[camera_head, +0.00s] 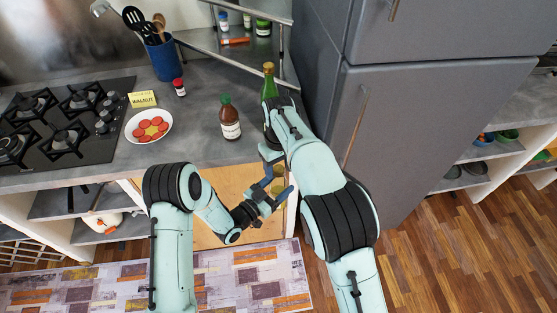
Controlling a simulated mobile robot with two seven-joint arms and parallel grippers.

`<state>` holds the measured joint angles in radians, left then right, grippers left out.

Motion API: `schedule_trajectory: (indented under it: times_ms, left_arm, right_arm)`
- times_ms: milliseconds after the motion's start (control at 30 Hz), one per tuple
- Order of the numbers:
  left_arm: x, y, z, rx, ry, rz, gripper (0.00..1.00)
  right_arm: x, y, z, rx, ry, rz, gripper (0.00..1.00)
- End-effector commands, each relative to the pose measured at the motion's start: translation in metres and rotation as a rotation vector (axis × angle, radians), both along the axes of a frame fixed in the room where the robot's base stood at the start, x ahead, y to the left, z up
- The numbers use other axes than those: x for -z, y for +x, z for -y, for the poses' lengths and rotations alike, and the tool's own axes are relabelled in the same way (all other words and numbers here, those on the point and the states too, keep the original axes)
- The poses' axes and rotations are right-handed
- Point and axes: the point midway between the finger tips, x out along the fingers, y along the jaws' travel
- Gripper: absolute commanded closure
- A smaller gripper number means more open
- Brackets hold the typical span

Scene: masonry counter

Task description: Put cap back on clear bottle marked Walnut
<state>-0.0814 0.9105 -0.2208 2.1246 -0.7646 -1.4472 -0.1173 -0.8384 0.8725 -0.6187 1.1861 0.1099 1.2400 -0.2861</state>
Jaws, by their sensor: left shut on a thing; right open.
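My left gripper (275,187) is in front of the counter's front edge, shut on a small yellowish-brown thing (279,188). The gripper fingers partly hide this thing, and I cannot tell whether it is a bottle or a cap. My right gripper (271,153) is open, just above and close to the left one, and partly hidden by its own arm. A yellow card reading WALNUT (143,99) stands on the counter behind a plate. No clear bottle can be made out for certain on the counter.
On the counter (200,105) are a brown bottle with a green cap (230,120), a green bottle (268,80) close behind my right arm, a plate with red slices (148,126), a small red-capped jar (179,88), a blue utensil holder (164,60) and a stove (62,118). A fridge (400,110) stands right.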

Motion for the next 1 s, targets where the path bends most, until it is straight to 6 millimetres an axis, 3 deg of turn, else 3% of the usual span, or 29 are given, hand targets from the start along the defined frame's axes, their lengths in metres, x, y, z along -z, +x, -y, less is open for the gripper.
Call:
schedule_trajectory:
  times_ms: [200, 367, 400, 767, 800, 867, 900, 1000]
  left_arm:
    - [-0.0015, 0.0005, 0.0003, 0.000, -0.002, 0.004, 1.00]
    - [-0.0015, 0.0005, 0.0003, 0.000, -0.002, 0.004, 1.00]
    - [-0.0015, 0.0005, 0.0003, 0.000, -0.002, 0.004, 1.00]
    - [-0.0015, 0.0005, 0.0003, 0.000, -0.002, 0.004, 1.00]
    - [-0.0015, 0.0005, 0.0003, 0.000, -0.002, 0.004, 1.00]
    - [-0.0015, 0.0004, 0.0002, 0.000, -0.002, 0.004, 1.00]
    - [-0.0015, 0.0005, 0.0003, 0.000, -0.002, 0.004, 1.00]
    - [-0.0015, 0.0005, 0.0003, 0.000, -0.002, 0.004, 1.00]
  right_arm:
    - [-0.0002, 0.0002, -0.0001, 0.000, 0.001, 0.001, 0.42]
    - [-0.0004, 0.0002, -0.0001, 0.000, 0.001, 0.001, 0.94]
    - [-0.0004, 0.0002, -0.0001, 0.000, 0.001, 0.001, 1.00]
    - [-0.0006, 0.0003, -0.0001, 0.011, 0.001, 0.001, 1.00]
    - [-0.0006, 0.0003, -0.0001, 0.011, 0.001, 0.001, 0.62]
    - [-0.0006, 0.0003, -0.0001, 0.011, 0.001, 0.001, 0.43]
    - [-0.0006, 0.0003, -0.0001, 0.011, 0.001, 0.001, 0.36]
    - [-0.0006, 0.0003, -0.0001, 0.011, 0.001, 0.001, 0.36]
